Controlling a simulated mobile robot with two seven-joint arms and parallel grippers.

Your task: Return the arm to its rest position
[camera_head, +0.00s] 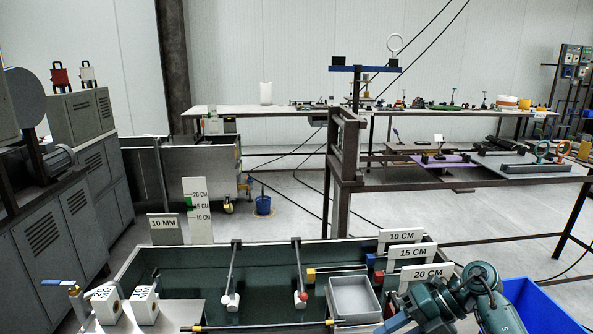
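My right arm (480,296), dark teal, comes in at the bottom right corner, in front of the tank's right end and beside a blue bin. Its links are bent close together. A light blue part extends from it to the lower left and is cut off by the bottom edge. I cannot make out the fingertips or whether they hold anything. My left arm and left gripper are not in view.
A long tank (192,258) with dark green inside stands in front, with rods and a grey tray (353,300). Length signs (413,253) stand at its right end. The blue bin (545,305) is right of my arm. A brown-framed table (343,180) stands behind.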

